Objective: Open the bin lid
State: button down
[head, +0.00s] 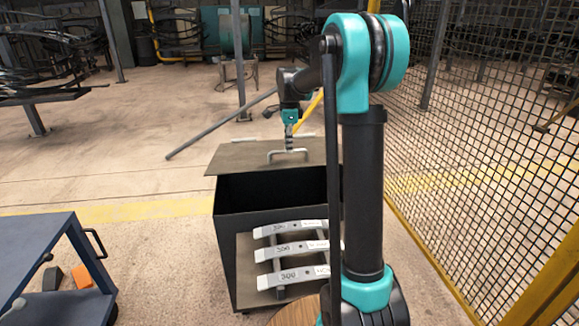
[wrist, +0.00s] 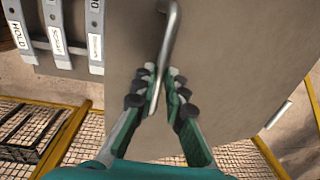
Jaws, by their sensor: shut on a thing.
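The bin (head: 224,240) is a dark box standing on the floor in the head view, left of my arm. Its flat grey-brown lid (head: 228,160) sits at the top, and a dark gap or face shows below its front edge. I cannot tell exactly how far the lid is raised. A bent metal handle (head: 272,154) stands on the lid. My gripper (head: 289,147) is over the lid and shut on this handle. In the wrist view the fingers (wrist: 158,82) close around the handle bar (wrist: 172,38), with the lid (wrist: 225,60) filling the background. My arm hides the bin's right side.
Several labelled grey spring leaves (head: 290,249) sit on a rack at the bin's front. A blue cart (head: 45,235) with an orange block stands at the left. A yellow-framed mesh fence (head: 480,130) runs along the right. The floor behind the bin is mostly open.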

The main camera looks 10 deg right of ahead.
jog(key=w+r, duration=0.6)
jog(key=r, duration=0.3)
jog(key=w+r, duration=0.7)
jog(key=r, duration=0.3)
jog(key=shift+w, duration=0.3)
jog(key=c, duration=2)
grip_release()
jog(key=shift+o, duration=1.2)
jog(key=shift+w+f, duration=0.15)
jog(key=shift+w, duration=0.1)
jog(key=shift+o, duration=0.9)
jog(key=shift+s, duration=0.1)
